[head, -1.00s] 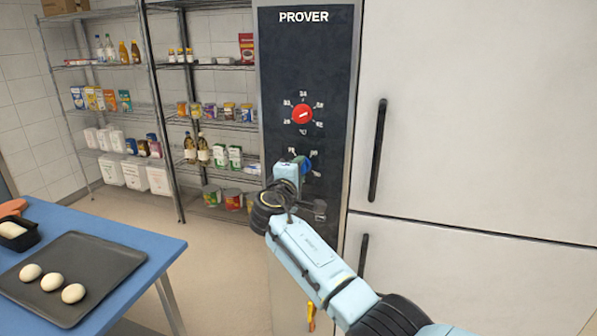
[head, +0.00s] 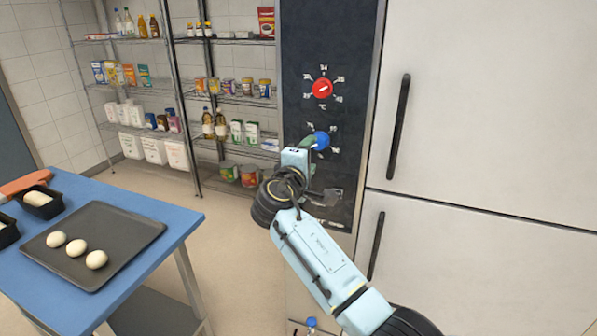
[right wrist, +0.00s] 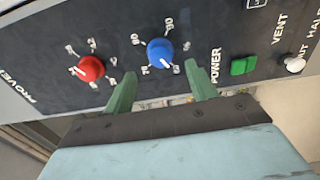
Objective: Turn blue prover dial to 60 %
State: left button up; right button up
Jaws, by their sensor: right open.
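The blue dial (head: 320,140) is on the dark prover panel, below the red dial (head: 322,88). In the right wrist view the blue dial (right wrist: 160,53) shows a white pointer line and printed numbers around it, some too small to read. My right gripper (right wrist: 162,88) is open, with its green fingers pointing at the panel on either side of the blue dial and a little short of it. In the head view the right gripper (head: 311,146) partly covers the dial's left side and the scale. My left gripper is not in view.
In the right wrist view a green power switch (right wrist: 243,65) and a white vent knob (right wrist: 295,63) sit beyond the blue dial. White doors with dark handles (head: 399,127) stand right of the panel. A blue table (head: 170,215) with a dark tray (head: 135,222) is at left.

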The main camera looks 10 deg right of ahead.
jog(key=v, duration=0.7)
jog(key=shift+s+a+b, duration=0.2)
jog(key=shift+b, duration=0.2)
jog(key=shift+f, duration=0.1)
jog(key=s+d+f+n+g+y+b, duration=0.1)
jog(key=s+f+g+y, duration=0.15)
jog(key=f, duration=1.45)
jog(key=s+f+g+y+b, duration=0.1)
jog(key=s+f+g+y, duration=0.15)
jog(key=f, duration=1.45)
jog(key=s+d+f+m+g+y+b, duration=0.1)
jog(key=s+f+g+y, duration=0.1)
jog(key=s+f, duration=0.75)
jog(key=s+d+f+m+g+y+b, duration=0.15)
jog(key=s+f, duration=0.45)
jog(key=f, duration=0.6)
jog(key=s+d+f+m+g, duration=0.1)
jog(key=s+f, duration=0.4)
jog(key=s, duration=0.7)
jog(key=s+d+f+m+g+y+b, duration=0.1)
jog(key=s+d+f+m, duration=0.3)
jog(key=s, duration=0.8)
jog(key=s+d+f+m+g, duration=0.2)
jog(key=s+f, duration=0.6)
jog(key=s, duration=0.5)
jog(key=shift+d+g+b, duration=0.4)
jog(key=shift+d+g, duration=0.25)
jog(key=shift+g, duration=0.1)
